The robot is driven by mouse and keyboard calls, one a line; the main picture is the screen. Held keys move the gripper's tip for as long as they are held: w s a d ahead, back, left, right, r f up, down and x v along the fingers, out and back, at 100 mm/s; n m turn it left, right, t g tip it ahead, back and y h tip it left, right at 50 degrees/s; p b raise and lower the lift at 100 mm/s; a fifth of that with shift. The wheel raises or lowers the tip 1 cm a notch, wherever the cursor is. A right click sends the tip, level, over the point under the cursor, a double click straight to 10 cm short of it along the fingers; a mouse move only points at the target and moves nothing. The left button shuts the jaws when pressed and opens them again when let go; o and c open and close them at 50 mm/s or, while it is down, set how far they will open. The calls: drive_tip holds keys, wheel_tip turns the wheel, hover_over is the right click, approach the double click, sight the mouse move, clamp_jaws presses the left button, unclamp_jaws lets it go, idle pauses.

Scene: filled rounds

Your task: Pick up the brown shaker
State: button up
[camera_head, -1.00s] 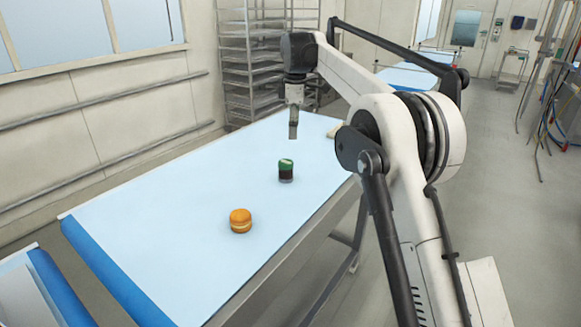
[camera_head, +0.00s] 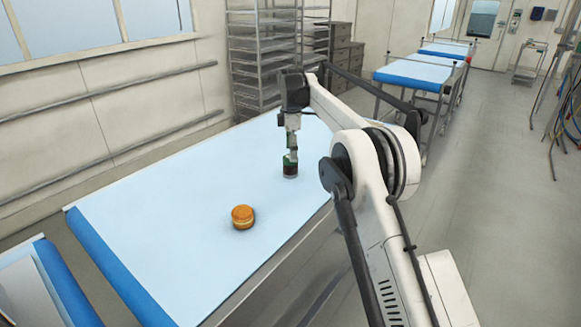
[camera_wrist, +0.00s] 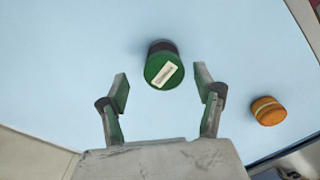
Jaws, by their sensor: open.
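The shaker (camera_head: 290,170) stands upright on the light blue table top, with a dark brown body and a green lid. In the wrist view the shaker (camera_wrist: 163,66) shows its green lid with a pale label, just beyond the fingertips and roughly midway between them. My gripper (camera_head: 291,155) is at the shaker's top in the head view, and partly covers the lid. In the wrist view my gripper (camera_wrist: 163,88) has its two green-padded fingers spread, with nothing between them. Whether a finger touches the shaker I cannot tell.
An orange-brown round item with a pale middle band (camera_head: 243,217) sits on the table (camera_head: 150,215), nearer the front; it also shows at right in the wrist view (camera_wrist: 267,110). The table around both is clear. A metal rack (camera_head: 262,60) stands behind.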

sight(290, 167)
drive_tip(key=shift+s+a+f+p, duration=0.15)
drive_tip(key=shift+f+p, duration=0.15)
drive_tip(key=shift+f, duration=1.45)
drive_tip(key=shift+s+a+f+p, duration=0.1)
drive_tip(key=shift+f+p, duration=0.2)
drive_tip(key=shift+f, duration=1.45)
drive_tip(key=shift+c, duration=0.4)
drive_tip(key=c, duration=1.2)
drive_tip(key=shift+c, duration=0.2)
drive_tip(key=shift+r, duration=0.1)
